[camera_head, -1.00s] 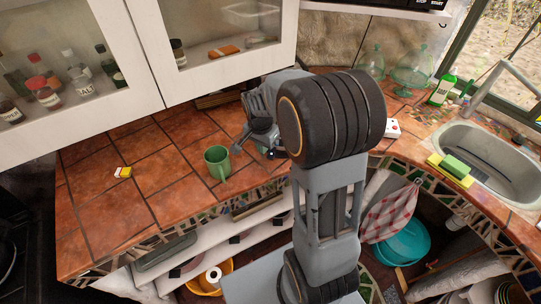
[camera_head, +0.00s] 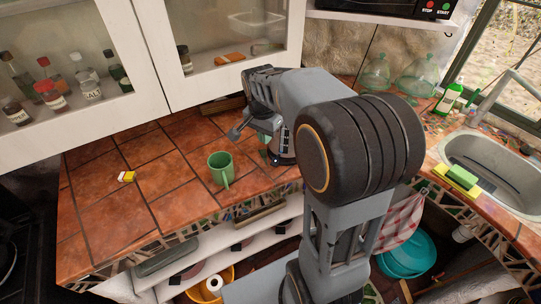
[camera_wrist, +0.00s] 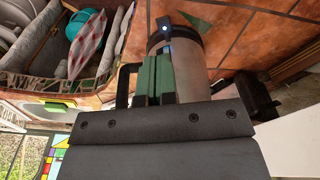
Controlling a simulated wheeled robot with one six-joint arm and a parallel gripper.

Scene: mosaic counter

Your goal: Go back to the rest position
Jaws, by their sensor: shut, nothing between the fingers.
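My gripper (camera_head: 236,134) is over the tiled counter (camera_head: 150,152), at the end of my folded arm. Its jaws are shut and hold nothing. A green mug (camera_head: 220,165) stands upright on the counter, just in front of my gripper and apart from it. In the wrist view, dark parts of my own wrist fill much of the picture and hide what lies behind them. Terracotta tiles (camera_wrist: 240,30) show beyond.
A small yellow-and-white item (camera_head: 127,176) lies on the left of the counter. Glass-fronted cabinets (camera_head: 225,45) hang above. On the right are a sink (camera_head: 490,155), a green sponge (camera_head: 462,177) and a green bottle (camera_head: 449,98). A teal basin (camera_head: 407,255) sits below.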

